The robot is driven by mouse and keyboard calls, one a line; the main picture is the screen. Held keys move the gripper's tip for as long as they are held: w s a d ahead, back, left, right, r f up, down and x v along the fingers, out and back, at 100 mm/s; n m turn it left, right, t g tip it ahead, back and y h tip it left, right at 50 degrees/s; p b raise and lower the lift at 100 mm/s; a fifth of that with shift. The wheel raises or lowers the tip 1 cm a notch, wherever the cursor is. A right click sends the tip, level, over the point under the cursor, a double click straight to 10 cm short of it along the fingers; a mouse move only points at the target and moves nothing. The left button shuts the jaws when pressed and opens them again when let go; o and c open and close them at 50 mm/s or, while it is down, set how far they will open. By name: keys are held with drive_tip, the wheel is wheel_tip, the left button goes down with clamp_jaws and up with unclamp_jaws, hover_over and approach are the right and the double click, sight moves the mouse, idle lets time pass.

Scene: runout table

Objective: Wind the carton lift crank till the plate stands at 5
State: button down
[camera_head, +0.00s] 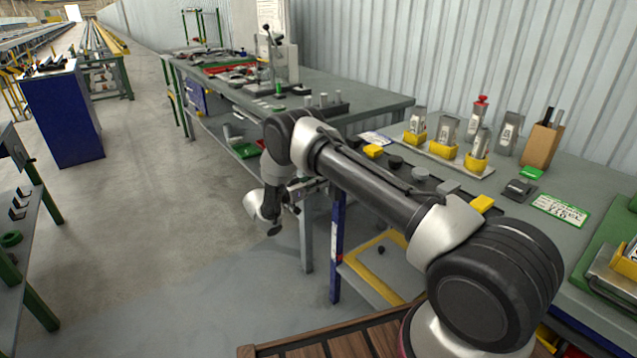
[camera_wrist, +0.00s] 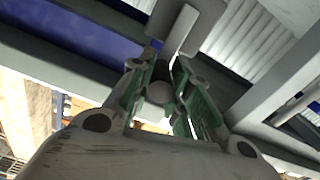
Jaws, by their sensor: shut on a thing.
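My gripper (camera_wrist: 161,84) is in the middle of the wrist view, its green-padded fingers on both sides of a dark crank handle with a round grey end (camera_wrist: 158,93). It is shut on this handle. A grey flat piece (camera_wrist: 178,28) shows just beyond the fingertips; I cannot tell whether it is the crank arm. In the head view my gripper (camera_head: 297,190) is low beside the table edge, and the crank is mostly hidden there by my arm. I cannot make out the lift plate or its scale in either view.
The near table (camera_head: 590,170) carries yellow holders (camera_head: 477,163), a brown box (camera_head: 541,139) and a green-edged sign (camera_head: 560,210). A far table (camera_head: 385,103) holds tools. A blue cabinet (camera_head: 62,115) stands left. The floor (camera_head: 170,210) between is clear.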

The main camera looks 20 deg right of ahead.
drive_tip(key=c, duration=1.3)
unclamp_jaws()
drive_tip(key=shift+r, duration=0.2)
drive_tip(key=shift+f, duration=0.1)
drive_tip(key=shift+s+a, duration=0.1)
drive_tip(key=shift+a, duration=0.1)
drive_tip(key=v, duration=1.1)
drive_tip(key=shift+a, duration=0.3)
drive_tip(key=shift+s, duration=0.1)
